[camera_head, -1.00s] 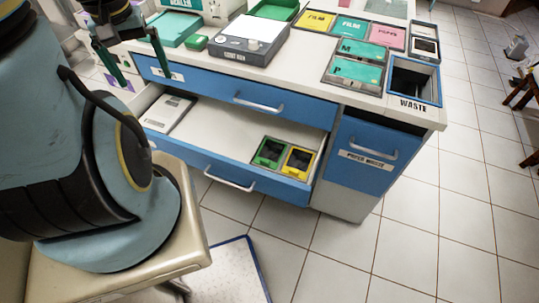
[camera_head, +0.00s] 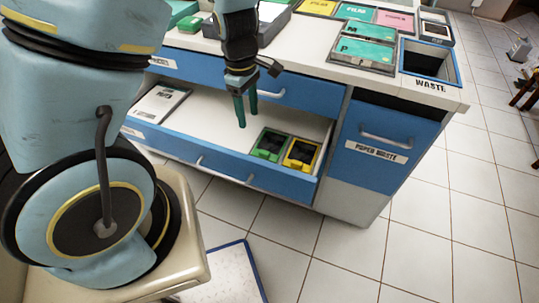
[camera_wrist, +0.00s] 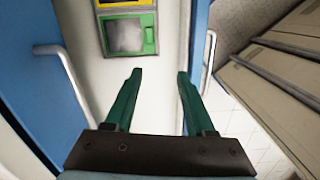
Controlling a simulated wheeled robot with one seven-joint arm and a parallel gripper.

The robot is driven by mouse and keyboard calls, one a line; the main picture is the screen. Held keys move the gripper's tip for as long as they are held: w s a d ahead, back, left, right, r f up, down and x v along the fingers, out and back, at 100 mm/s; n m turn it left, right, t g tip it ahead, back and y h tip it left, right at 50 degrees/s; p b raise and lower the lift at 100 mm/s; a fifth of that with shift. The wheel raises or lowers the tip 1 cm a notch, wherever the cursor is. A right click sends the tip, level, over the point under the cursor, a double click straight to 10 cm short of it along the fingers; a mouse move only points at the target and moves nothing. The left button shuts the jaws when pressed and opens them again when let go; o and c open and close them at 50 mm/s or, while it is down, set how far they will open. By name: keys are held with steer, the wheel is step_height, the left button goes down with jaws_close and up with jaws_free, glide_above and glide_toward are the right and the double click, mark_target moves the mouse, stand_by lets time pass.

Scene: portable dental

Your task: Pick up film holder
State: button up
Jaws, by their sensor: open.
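Two small boxy holders sit side by side in the right end of the open drawer, a green one (camera_head: 269,145) and a yellow one (camera_head: 301,153). I cannot tell from any label which is the film holder. In the wrist view the green holder (camera_wrist: 128,35) shows a grey inside, and the yellow one (camera_wrist: 122,3) is cut off by the top edge. My gripper (camera_head: 246,112) points down over the drawer, behind and left of the green holder. Its green fingers (camera_wrist: 160,72) are open with nothing between them, apart from the holders.
The open drawer (camera_head: 205,118) has a clear white floor and a labelled grey-white box (camera_head: 160,104) at its left. The blue upper drawer front (camera_head: 310,92) and countertop overhang it from behind. A blue waste bin (camera_head: 427,62) is at the right counter end.

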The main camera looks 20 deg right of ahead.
steer(key=n+b, duration=0.1)
glide_above(264, 152)
step_height(264, 152, down, 4)
step_height(264, 152, down, 11)
steer(key=b, duration=0.3)
jaws_close()
stand_by(0.4)
